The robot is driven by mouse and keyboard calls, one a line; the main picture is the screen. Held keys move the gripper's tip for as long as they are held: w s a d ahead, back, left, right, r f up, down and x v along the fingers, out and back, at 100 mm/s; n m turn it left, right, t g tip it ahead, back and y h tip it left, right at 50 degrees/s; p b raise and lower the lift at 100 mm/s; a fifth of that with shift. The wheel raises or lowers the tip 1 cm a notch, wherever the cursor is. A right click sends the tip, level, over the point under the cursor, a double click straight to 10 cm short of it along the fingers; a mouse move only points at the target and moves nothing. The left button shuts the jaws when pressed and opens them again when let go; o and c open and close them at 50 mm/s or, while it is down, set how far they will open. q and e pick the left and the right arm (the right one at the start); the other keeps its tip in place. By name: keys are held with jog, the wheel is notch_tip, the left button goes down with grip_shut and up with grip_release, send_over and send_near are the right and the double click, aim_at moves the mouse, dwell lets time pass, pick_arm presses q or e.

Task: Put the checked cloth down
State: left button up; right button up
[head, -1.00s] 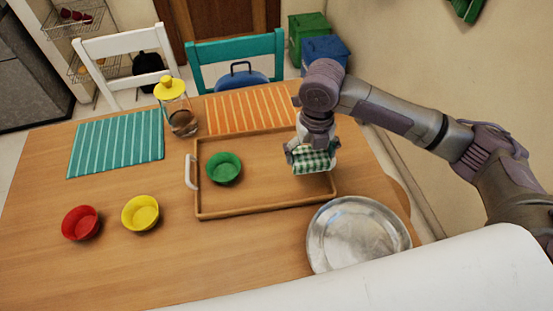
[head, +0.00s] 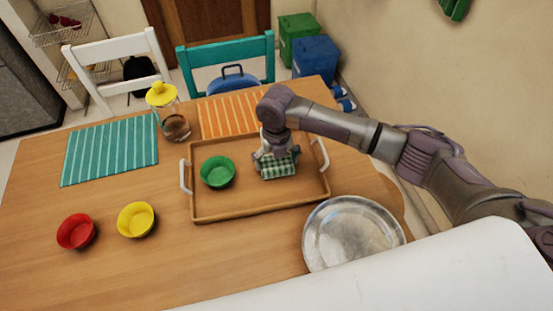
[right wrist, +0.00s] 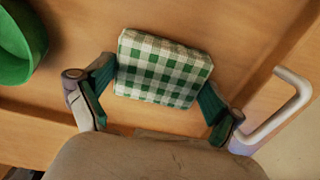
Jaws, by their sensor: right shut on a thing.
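The green-and-white checked cloth (head: 279,168) is a folded pad between the fingers of my right gripper (head: 275,160). It is over the right half of the wooden tray (head: 245,211); I cannot tell whether its underside touches the tray floor. In the right wrist view the cloth (right wrist: 163,70) sits between the two dark green finger pads, with wood below it. My left gripper is not in view.
A green bowl (head: 217,172) stands in the tray, left of the cloth. The tray's white handle (right wrist: 283,108) is close to the gripper. A metal dish (head: 352,233), yellow bowl (head: 136,219), red bowl (head: 76,232) and yellow-lidded jar (head: 172,115) stand on the table.

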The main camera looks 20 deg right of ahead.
aim_at(277, 162)
jog(key=shift+f, duration=0.15)
jog(key=o, duration=0.7)
notch_tip(277, 162, up, 12)
jog(key=shift+r+b, duration=0.25)
jog(key=shift+b, duration=0.15)
jog(key=shift+f, duration=0.1)
